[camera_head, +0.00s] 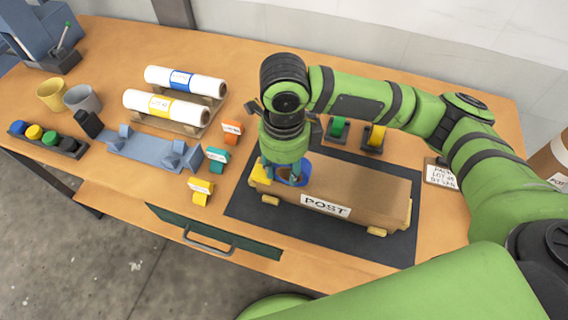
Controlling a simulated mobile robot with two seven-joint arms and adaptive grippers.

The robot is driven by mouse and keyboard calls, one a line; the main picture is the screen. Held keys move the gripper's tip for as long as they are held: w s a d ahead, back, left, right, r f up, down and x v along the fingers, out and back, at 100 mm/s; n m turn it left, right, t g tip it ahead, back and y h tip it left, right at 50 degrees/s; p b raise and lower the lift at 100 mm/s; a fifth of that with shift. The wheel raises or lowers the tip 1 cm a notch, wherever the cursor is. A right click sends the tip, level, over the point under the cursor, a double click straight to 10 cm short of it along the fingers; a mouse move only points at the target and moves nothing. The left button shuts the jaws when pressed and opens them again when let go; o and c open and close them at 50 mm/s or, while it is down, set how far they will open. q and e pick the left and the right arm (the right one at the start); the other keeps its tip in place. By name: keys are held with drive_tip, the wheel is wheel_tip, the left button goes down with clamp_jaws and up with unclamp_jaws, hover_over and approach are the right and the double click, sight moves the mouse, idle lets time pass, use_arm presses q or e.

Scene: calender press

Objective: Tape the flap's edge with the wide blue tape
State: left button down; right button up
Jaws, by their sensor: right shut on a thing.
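The wide blue tape (306,171) shows as a blue ring at my right gripper (285,178), which points down over the left end of a long brown cardboard parcel (365,190). The right gripper is shut on the tape; its fingers hide part of it. The parcel has a white POST label (325,206) on its near side and rests on yellow blocks (377,231). A yellow piece (261,174) shows at the parcel's left end. The flap's edge is not clear beneath the gripper and arm. My left gripper is not in view.
A dark mat (243,207) lies under the parcel. Green and yellow tape rolls (374,138) stand behind it. Left are labelled orange, teal and yellow holders (201,190), a blue cradle (150,150), white rolls (165,106), and cups (82,98). A card (440,174) lies right.

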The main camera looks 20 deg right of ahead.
sight(308, 173)
drive_tip(key=shift+f, duration=0.2)
drive_tip(key=shift+s+d, duration=0.1)
drive_tip(key=shift+s+d, duration=0.3)
drive_tip(key=shift+d, duration=0.1)
drive_tip(key=shift+p, duration=0.35)
drive_tip(key=shift+s+d, duration=0.35)
drive_tip(key=shift+d, duration=0.15)
drive_tip(key=shift+p, duration=0.35)
drive_tip(key=shift+s+d, duration=0.35)
drive_tip(key=shift+d, duration=0.1)
drive_tip(key=shift+d+p, duration=0.15)
drive_tip(key=shift+p, duration=0.2)
drive_tip(key=shift+s+d, duration=0.35)
